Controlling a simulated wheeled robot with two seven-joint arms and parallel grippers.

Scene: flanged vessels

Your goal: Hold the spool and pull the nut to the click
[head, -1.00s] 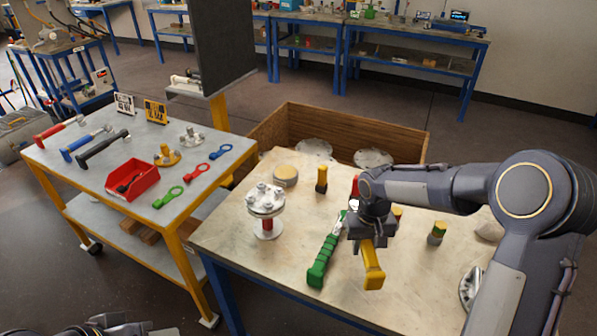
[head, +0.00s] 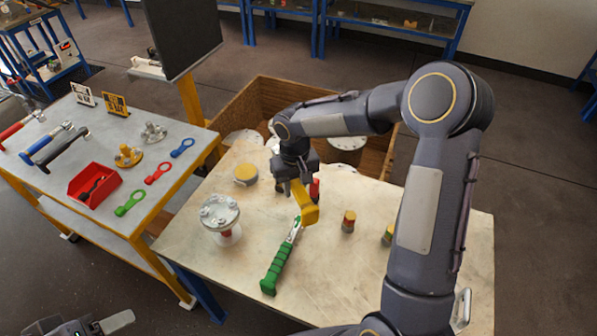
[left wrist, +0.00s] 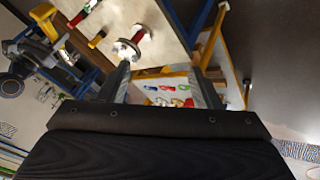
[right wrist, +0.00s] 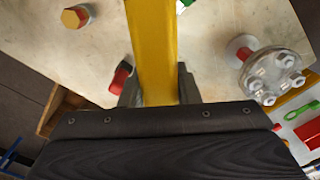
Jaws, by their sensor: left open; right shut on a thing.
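The spool (head: 222,232), a flanged piece with a bolted grey top flange and a red neck, stands upright at the left of the pale table. It also shows in the left wrist view (left wrist: 128,47) and the right wrist view (right wrist: 270,75). My right gripper (head: 297,182) is shut on a yellow-handled tool (right wrist: 154,45), right of the spool and apart from it. The tool's far end is hidden. My left gripper (head: 92,328) is open and empty at the bottom left, away from the spool.
A green-handled tool (head: 275,272) lies on the pale table (head: 330,285). Short red-and-yellow posts (head: 348,222) stand to its right. A round yellow-topped disc (head: 245,174) sits behind the spool.

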